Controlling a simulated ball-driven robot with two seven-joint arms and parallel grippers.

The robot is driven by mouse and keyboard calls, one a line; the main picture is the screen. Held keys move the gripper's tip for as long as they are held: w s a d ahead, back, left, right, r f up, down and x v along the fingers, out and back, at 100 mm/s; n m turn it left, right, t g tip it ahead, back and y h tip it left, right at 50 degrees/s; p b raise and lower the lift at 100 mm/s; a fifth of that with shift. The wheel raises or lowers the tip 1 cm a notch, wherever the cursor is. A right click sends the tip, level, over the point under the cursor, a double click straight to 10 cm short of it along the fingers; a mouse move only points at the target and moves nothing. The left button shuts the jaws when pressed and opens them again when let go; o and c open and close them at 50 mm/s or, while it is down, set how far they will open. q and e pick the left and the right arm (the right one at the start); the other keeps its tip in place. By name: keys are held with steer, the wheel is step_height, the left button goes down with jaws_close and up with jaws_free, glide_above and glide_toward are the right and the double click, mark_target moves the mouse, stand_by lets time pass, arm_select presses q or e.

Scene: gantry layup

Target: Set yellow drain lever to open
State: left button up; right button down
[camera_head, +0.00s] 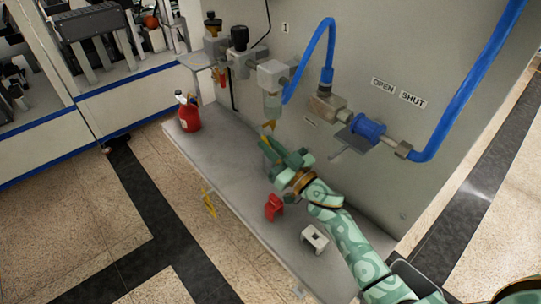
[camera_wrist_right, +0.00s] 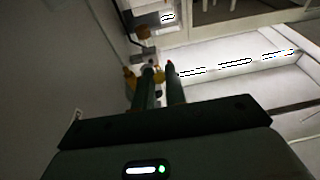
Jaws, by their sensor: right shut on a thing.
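The yellow drain lever (camera_head: 268,126) shows as a small yellow piece below the clear bowl (camera_head: 272,105) of a grey unit on the panel. My right gripper (camera_head: 270,148) is just below it, its green fingers pointing up and left. In the right wrist view, yellow (camera_wrist_right: 158,74) shows between the tips of the nearly closed fingers (camera_wrist_right: 160,75), so the gripper is shut on the lever. The fingers hide part of it, and I cannot tell its exact angle. My left gripper is not in view.
A red bottle (camera_head: 188,115) stands at the bench's far left end. A red clip (camera_head: 273,207) and a white block (camera_head: 314,238) lie near my right arm. A blue valve (camera_head: 367,128) and blue hoses are on the panel, near OPEN and SHUT labels (camera_head: 397,92).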

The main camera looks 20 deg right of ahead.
steer(key=c, duration=1.4)
jaws_free()
steer(key=shift+c, duration=0.2)
